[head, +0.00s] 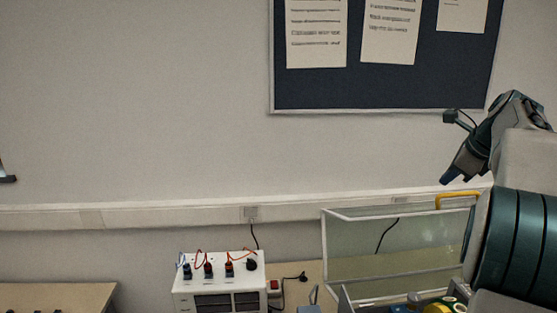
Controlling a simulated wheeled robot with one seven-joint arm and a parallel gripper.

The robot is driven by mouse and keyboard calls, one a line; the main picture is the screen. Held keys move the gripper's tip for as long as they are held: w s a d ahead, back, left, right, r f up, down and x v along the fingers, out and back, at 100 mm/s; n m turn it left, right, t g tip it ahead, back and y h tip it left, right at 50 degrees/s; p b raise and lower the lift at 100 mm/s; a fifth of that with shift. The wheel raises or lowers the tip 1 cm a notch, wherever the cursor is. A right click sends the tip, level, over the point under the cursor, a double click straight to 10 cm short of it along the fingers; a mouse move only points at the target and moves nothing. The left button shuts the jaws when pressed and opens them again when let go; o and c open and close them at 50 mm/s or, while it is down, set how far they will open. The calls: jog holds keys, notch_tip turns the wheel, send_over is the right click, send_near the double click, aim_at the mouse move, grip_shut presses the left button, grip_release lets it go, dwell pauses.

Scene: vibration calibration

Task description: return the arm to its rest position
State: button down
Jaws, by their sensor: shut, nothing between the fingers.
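My arm reaches in from the right side of the head view, with its thick dark teal links close to the camera. My gripper (449,178) is at the end of the arm, pointing down and to the left. Its dark fingers are together, with nothing seen between them. It is in front of the wall, above the clear-walled case, and appears to touch nothing. Part of the arm lies outside the right edge of the picture.
A clear case with a pale frame (345,216) and yellow handle (458,196) stands below my gripper. A white instrument box (217,276) with leads is left of it. A table (55,296) is lower left. A noticeboard (385,90) hangs behind.

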jog(key=s+a+f+n+g+b, duration=0.1)
jog(key=s+a+f+n, duration=0.3)
jog(key=s+a+n, duration=0.4)
jog(key=s+a+f+n+g+b, duration=0.1)
jog(key=s+a+f+n, duration=0.35)
jog(key=a, duration=0.65)
jog(key=s+a+f+n+b, duration=0.1)
jog(key=s+a+f+n, duration=0.3)
jog(key=s+f+n, duration=0.3)
jog(key=s+a+f+n+h+b, duration=0.1)
jog(key=s+a+f+n, duration=0.3)
jog(key=s+f+n, duration=0.3)
jog(key=shift+s+a+f+g, duration=0.25)
jog(key=shift+s+g, duration=0.15)
jog(key=shift+s, duration=0.2)
